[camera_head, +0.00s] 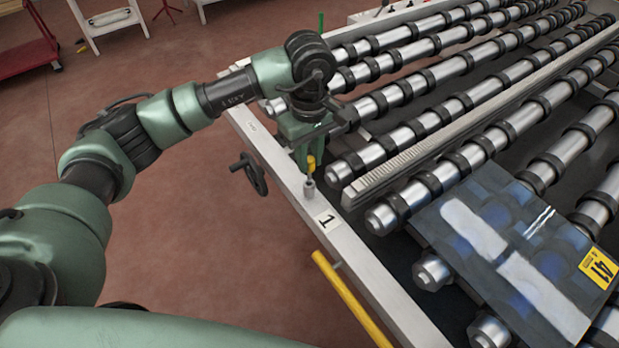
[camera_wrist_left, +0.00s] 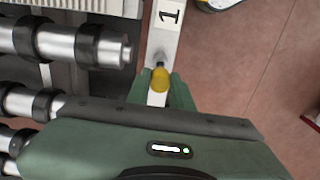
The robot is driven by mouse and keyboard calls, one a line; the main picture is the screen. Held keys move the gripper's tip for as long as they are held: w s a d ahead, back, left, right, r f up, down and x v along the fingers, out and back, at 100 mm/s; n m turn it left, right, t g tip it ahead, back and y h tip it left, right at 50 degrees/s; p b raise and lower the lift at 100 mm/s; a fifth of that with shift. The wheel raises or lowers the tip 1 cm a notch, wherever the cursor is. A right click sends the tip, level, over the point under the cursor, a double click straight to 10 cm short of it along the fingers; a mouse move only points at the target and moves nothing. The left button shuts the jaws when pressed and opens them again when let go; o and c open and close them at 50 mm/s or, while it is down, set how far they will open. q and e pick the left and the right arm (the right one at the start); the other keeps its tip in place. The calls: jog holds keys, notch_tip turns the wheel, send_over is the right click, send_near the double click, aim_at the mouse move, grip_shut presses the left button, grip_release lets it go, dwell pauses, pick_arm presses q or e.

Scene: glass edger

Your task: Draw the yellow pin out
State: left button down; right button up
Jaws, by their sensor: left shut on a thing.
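The yellow pin (camera_head: 311,163) has a yellow head and a thin grey shank. It stands upright over a small grey collar (camera_head: 309,188) on the white frame rail, and the shank reaches down to the collar. I cannot tell how deep it sits. My left gripper (camera_head: 308,158) points down and is shut on the pin's head. In the left wrist view the yellow head (camera_wrist_left: 160,79) lies between the green fingers, with the collar (camera_wrist_left: 158,58) just beyond it. My right gripper is not in view.
A black handwheel (camera_head: 250,173) sticks out left of the rail. A plate marked 1 (camera_head: 328,221) and a yellow bar (camera_head: 350,298) are nearer. Rollers (camera_head: 405,205) and a glass sheet labelled 41 (camera_head: 470,265) lie to the right.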

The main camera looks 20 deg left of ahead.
pick_arm(q)
jog(key=shift+r, duration=0.7)
jog(key=shift+r+p, duration=0.8)
jog(key=shift+r, duration=1.2)
